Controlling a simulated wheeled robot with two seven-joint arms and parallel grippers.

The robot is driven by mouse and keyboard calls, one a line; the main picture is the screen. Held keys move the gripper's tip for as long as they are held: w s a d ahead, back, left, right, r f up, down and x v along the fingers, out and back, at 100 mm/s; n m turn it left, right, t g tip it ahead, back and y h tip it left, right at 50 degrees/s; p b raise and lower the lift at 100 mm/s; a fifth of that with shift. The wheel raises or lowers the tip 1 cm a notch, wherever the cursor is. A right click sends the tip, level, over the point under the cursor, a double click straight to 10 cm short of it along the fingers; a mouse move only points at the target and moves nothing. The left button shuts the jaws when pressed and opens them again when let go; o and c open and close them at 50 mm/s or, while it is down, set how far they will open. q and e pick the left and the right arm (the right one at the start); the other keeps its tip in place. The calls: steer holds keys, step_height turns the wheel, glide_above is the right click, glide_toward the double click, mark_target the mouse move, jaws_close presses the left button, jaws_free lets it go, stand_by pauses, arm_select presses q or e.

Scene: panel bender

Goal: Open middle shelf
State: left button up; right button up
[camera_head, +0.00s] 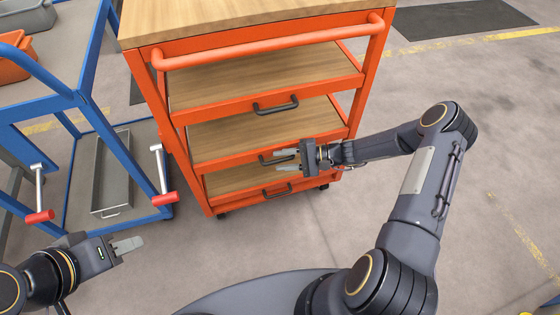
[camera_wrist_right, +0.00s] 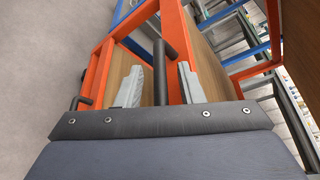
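The orange cart (camera_head: 183,118) has wooden shelves with black handles on their fronts. The middle shelf (camera_head: 250,133) looks flush with the cart's frame. Its black handle (camera_head: 265,160) is partly hidden behind my right gripper (camera_head: 287,160). In the right wrist view, the handle (camera_wrist_right: 160,70) stands between the two pale fingers of my right gripper (camera_wrist_right: 160,85), which are open with a gap on each side. My left gripper (camera_head: 128,245) is at the lower left, away from the cart and holding nothing visible; whether its fingers are apart is unclear.
The upper shelf handle (camera_head: 275,105) and lower shelf handle (camera_head: 277,190) are above and below the middle one. A blue cart (camera_head: 118,150) with red-tipped levers (camera_head: 163,185) and a grey tray (camera_head: 113,175) stands close on the left. The floor (camera_head: 480,150) at the right is clear.

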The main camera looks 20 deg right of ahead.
steer(key=shift+w+a+f, duration=0.15)
steer(key=shift+w+a, duration=0.05)
steer(key=shift+a, duration=0.4)
arm_select(q)
steer(key=shift+f, duration=0.15)
arm_select(e)
jaws_close()
steer(key=shift+s, duration=0.1)
